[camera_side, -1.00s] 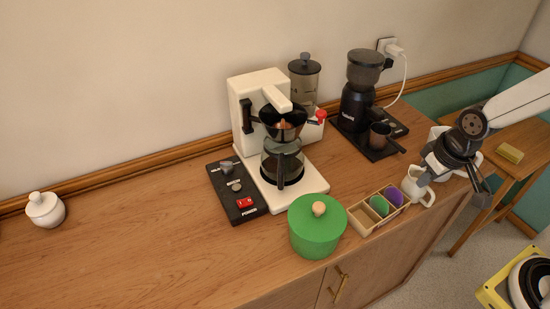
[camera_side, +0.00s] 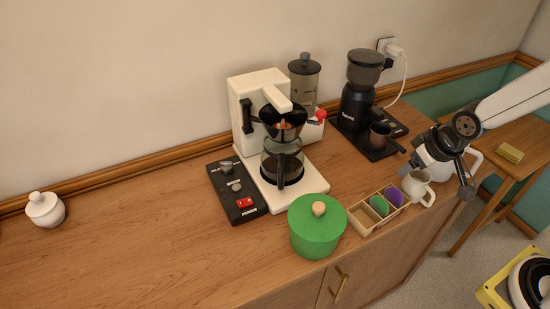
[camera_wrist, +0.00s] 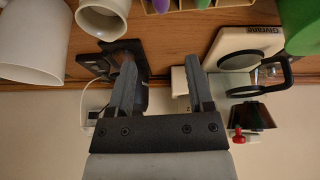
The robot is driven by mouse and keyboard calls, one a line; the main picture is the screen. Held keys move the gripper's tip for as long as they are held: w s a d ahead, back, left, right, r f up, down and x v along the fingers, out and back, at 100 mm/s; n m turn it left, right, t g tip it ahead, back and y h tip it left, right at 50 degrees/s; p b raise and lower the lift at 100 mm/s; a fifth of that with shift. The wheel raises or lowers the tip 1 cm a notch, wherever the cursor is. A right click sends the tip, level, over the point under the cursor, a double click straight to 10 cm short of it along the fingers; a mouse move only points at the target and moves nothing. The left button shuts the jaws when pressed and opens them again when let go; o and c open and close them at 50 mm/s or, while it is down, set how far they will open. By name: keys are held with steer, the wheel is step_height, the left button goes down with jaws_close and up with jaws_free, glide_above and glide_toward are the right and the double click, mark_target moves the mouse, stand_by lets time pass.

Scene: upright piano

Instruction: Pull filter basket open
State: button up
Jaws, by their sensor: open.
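The filter basket (camera_side: 284,122) is a dark cone with brown contents, set in the white coffee maker (camera_side: 243,95) above the glass carafe (camera_side: 284,163). A black handle-like part (camera_side: 247,115) shows at its left. In the wrist view, which looks upside down, the dark basket (camera_wrist: 252,116) is at the right, beyond the carafe (camera_wrist: 268,76). My gripper (camera_side: 435,183) is open and empty over the counter's right end, well right of the coffee maker. Its two fingers (camera_wrist: 161,62) are spread apart in the wrist view, with nothing between them held.
A black grinder (camera_side: 358,105) and a French press (camera_side: 304,82) stand at the back. A green pot (camera_side: 316,232), a divided box (camera_side: 360,217) and a white pitcher (camera_side: 416,186) line the front. A black switch panel (camera_side: 228,205) is left of the maker.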

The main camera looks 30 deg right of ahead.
steer(key=w+a+r+n+t+y, duration=0.1)
steer(key=w+n+t+y, duration=0.15)
steer(key=w, duration=0.25)
steer(key=w+a+r+n+t+y, duration=0.1)
steer(key=w+a+t, duration=0.1)
steer(key=w+t, duration=0.3)
steer(key=w+a+r+n+y, duration=0.2)
steer(key=a+r+n+y, duration=0.3)
steer(key=y, duration=0.4)
steer(key=shift+a+t, duration=0.35)
steer(key=shift+a, duration=0.5)
steer(key=shift+y, duration=0.25)
steer(key=shift+x, duration=3.85)
jaws_close()
